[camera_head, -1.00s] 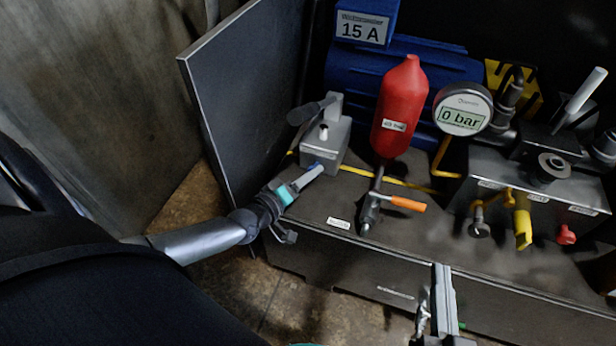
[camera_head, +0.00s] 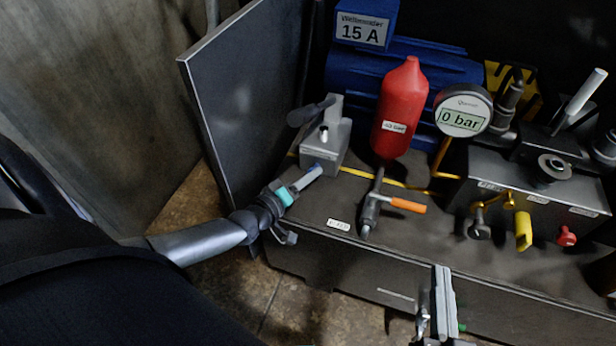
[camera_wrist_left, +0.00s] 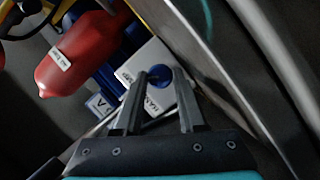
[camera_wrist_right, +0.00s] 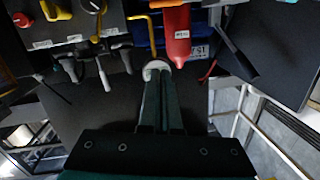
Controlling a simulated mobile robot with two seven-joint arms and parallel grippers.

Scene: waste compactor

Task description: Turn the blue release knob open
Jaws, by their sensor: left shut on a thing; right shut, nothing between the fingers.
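The blue release knob (camera_head: 317,166) is on the front of a small grey hand-pump block (camera_head: 326,148), mostly hidden by my left gripper (camera_head: 316,171) in the head view. In the left wrist view, the blue knob (camera_wrist_left: 160,75) sits between the fingertips of my left gripper (camera_wrist_left: 160,80), against the pale labelled block (camera_wrist_left: 150,92). The left fingers are shut on the knob. How far it is turned cannot be read. My right gripper (camera_head: 440,272) is shut and empty by the front edge of the dark bench, away from the knob.
A red bottle (camera_head: 402,105) and an orange-handled valve (camera_head: 405,204) stand right of the block. A gauge (camera_head: 463,109) reads 0 bar. A yellow handle (camera_head: 523,230) and red knob (camera_head: 566,236) are farther right. A dark upright panel (camera_head: 250,100) stands close on the left.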

